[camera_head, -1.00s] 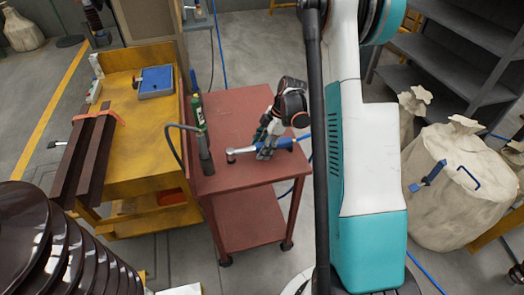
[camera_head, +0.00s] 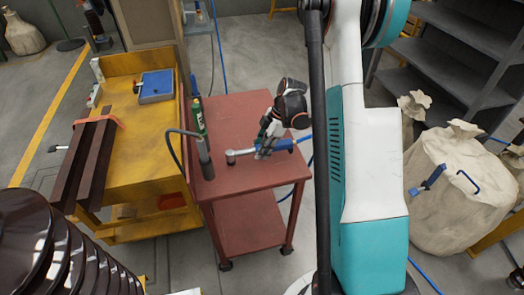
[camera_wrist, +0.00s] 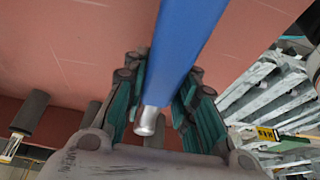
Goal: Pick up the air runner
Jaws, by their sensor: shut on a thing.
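The air runner (camera_head: 282,144) is a blue-handled tool with a metal head, at the front of the red cart's top in the head view. Its blue handle (camera_wrist: 185,45) runs from the top edge to between my fingers in the wrist view, ending in a silver tip. My gripper (camera_head: 264,151) is shut on the handle, between the head and its right part. In the wrist view the green-padded fingers of my gripper (camera_wrist: 160,98) lie on both sides of the handle. Whether the tool touches the cart top is unclear.
The red cart (camera_head: 235,118) also holds a dark upright cylinder (camera_head: 204,158) and a green bottle-like item (camera_head: 199,118) left of the tool. A yellow bench (camera_head: 140,120) stands close on the left. Large beige sacks (camera_head: 450,190) stand at the right.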

